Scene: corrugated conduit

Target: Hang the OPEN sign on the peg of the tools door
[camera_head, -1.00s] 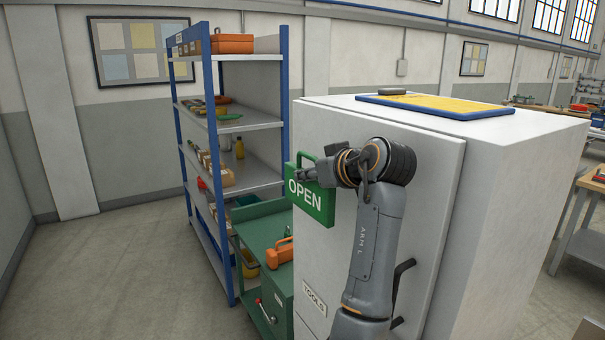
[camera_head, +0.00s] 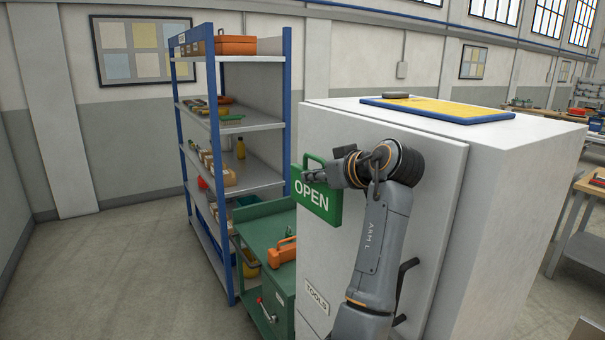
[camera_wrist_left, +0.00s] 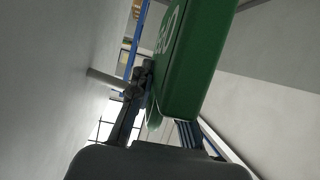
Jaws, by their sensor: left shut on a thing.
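The green OPEN sign (camera_head: 315,202) with white letters hangs from my left gripper (camera_head: 314,176), which is shut on its top handle loop. In the head view the sign stands in front of the upper left part of the white tools door (camera_head: 400,165). In the left wrist view the sign (camera_wrist_left: 195,65) is close at the top, beside my left gripper (camera_wrist_left: 146,78). A grey peg (camera_wrist_left: 104,79) sticks out from the door face at the left and ends near the fingers. I cannot tell whether it passes through the loop. My right gripper is not in view.
The door has a TOOLS label (camera_head: 317,297) and a black handle (camera_head: 404,280). A yellow board (camera_head: 440,108) lies on the cabinet top. A blue shelf rack (camera_head: 222,200) and a green cart (camera_head: 265,232) with an orange toolbox (camera_head: 282,253) stand to the left.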

